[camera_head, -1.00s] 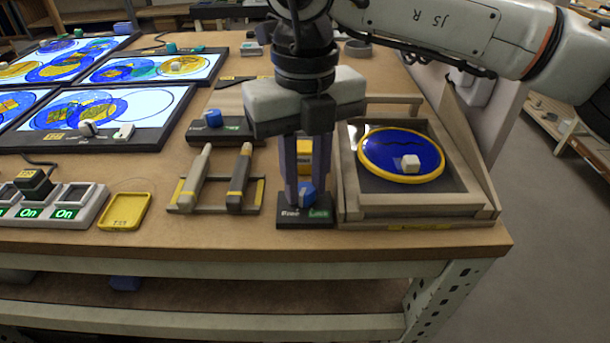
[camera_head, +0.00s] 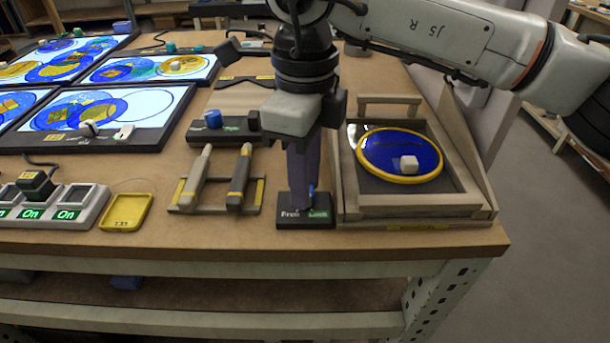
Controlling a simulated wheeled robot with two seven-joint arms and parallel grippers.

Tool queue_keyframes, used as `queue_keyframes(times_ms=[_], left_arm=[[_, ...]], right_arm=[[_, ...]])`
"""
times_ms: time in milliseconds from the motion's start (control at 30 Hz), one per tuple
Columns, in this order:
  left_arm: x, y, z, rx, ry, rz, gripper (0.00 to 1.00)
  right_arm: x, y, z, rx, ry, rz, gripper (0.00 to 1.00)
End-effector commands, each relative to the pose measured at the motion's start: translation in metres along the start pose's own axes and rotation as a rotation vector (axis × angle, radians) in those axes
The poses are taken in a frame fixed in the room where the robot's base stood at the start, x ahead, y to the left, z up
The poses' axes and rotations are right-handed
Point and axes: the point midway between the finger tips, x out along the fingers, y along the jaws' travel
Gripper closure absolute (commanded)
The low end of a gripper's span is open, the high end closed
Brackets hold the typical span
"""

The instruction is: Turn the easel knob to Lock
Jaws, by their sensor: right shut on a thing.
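The easel knob (camera_head: 311,190) is blue and mostly hidden behind my gripper's fingers. It sits on a black base plate (camera_head: 305,223) with a white "Free" label at left and a green "Lock" label at right, which looks lit. My right gripper (camera_head: 304,205) points straight down over the plate and is shut on the knob, its fingers nearly in line with the view. The knob's exact pointing is hidden. The wooden easel (camera_head: 413,211) stands just right of the plate. It holds a blue glass disc (camera_head: 385,145) with a yellow rim and a pale cube (camera_head: 408,163) on it. My left gripper is out of view.
A rack with two pen-like tools (camera_head: 240,178) lies left of the plate. A black block with a blue knob (camera_head: 212,119) stands behind it. A yellow tray (camera_head: 126,211) and switches (camera_head: 75,202) are further left. The table's front edge is close.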

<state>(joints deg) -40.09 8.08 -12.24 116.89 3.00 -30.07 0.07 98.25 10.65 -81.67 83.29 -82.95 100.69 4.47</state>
Motion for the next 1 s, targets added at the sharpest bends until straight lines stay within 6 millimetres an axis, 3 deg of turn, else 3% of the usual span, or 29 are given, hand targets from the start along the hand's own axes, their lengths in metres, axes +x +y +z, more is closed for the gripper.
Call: queue_keyframes(times_ms=[700,733,800,833,1000], left_arm=[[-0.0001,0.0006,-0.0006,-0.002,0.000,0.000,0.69],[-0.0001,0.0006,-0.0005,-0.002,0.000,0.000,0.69],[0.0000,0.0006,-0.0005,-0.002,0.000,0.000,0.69],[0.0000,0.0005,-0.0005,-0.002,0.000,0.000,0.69],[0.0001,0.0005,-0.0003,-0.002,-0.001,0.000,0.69]], right_arm=[[-0.0016,-0.0006,0.0006,-0.077,-0.003,-0.002,1.00],[-0.0016,-0.0006,0.0005,-0.077,-0.003,-0.002,0.74],[-0.0014,-0.0005,0.0005,-0.077,-0.003,-0.002,0.62],[-0.0014,-0.0005,0.0005,-0.077,-0.003,-0.002,0.58],[-0.0008,-0.0004,0.0003,-0.076,-0.002,-0.001,0.58]])
